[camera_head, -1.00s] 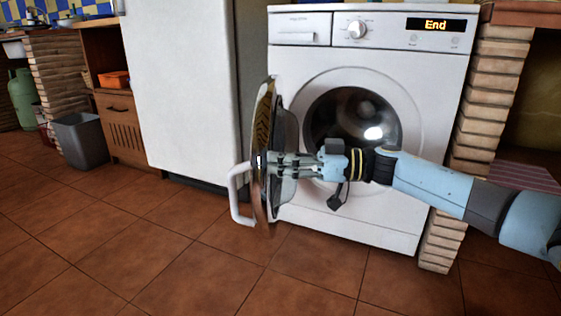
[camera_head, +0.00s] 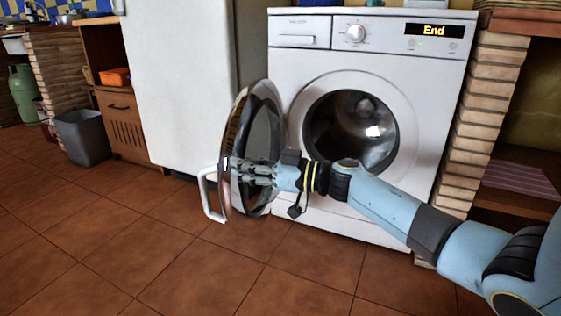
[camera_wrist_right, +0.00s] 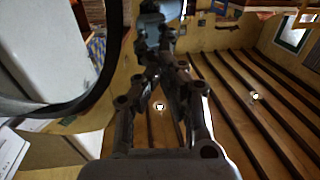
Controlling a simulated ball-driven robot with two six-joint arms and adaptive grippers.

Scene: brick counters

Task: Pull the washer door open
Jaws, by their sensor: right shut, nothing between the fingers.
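The washer (camera_head: 290,64) is white, and its display reads "End". Its round door (camera_head: 262,130) stands swung wide open to the left, with a white handle (camera_head: 207,195) on its outer side. The drum opening (camera_head: 375,125) is uncovered. My right gripper (camera_head: 236,172) is at the inner side of the door, overlapping it in the head view; contact is hard to tell. In the right wrist view this gripper (camera_wrist_right: 160,75) is shut with nothing between its fingers, and the dark door rim (camera_wrist_right: 112,50) curves past on the left. My left gripper is not in view.
A white fridge (camera_head: 180,80) stands left of the washer, behind the door. A brick pillar (camera_head: 487,110) borders the washer on the right. A grey bin (camera_head: 83,138) and wooden cabinet (camera_head: 124,125) stand far left. The tiled floor (camera_head: 180,260) in front is clear.

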